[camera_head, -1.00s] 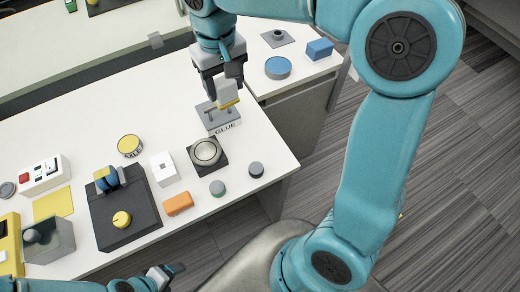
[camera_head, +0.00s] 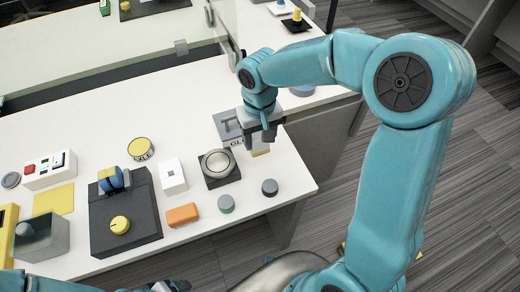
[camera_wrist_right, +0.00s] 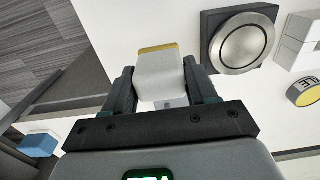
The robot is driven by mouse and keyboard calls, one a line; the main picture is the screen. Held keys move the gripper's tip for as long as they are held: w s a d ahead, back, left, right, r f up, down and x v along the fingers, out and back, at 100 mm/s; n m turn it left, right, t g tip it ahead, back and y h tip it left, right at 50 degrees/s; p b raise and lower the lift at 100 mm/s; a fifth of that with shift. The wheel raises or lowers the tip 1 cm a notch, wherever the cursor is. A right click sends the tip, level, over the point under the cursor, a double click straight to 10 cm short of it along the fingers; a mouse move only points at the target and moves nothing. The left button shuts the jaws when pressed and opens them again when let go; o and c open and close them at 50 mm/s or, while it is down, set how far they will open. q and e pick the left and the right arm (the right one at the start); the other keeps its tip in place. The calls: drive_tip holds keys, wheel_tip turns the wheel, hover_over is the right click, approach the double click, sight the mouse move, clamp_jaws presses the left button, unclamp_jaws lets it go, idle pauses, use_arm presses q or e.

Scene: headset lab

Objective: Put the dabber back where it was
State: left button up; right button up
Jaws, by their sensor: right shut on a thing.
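My right gripper (camera_head: 260,138) is shut on the dabber (camera_head: 260,152), a pale block with a yellow end. In the right wrist view the dabber (camera_wrist_right: 160,76) sits between the two dark fingers (camera_wrist_right: 163,92), yellow edge facing away. The grey glue stand (camera_head: 229,124), lettered "GLUE", is on the white table just left of the gripper, partly hidden by it. The dabber is beside the stand, near the table's right edge; its height above the table is unclear. My left gripper (camera_head: 172,286) is cut off by the bottom edge, and its jaws are unclear.
A round metal disc on a black base (camera_head: 217,163) stands close to the left of the dabber.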

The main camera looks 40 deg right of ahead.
sight(260, 149)
wheel_tip(260, 149, down, 5)
drive_tip(key=shift+f+b, duration=0.1)
drive_tip(key=shift+b, duration=0.2)
drive_tip(key=shift+s, duration=0.1)
drive_tip(key=shift+f, duration=0.1)
drive_tip(key=o, duration=0.9)
drive_tip(key=shift+o, duration=0.2)
drive_tip(key=shift+r, duration=0.2)
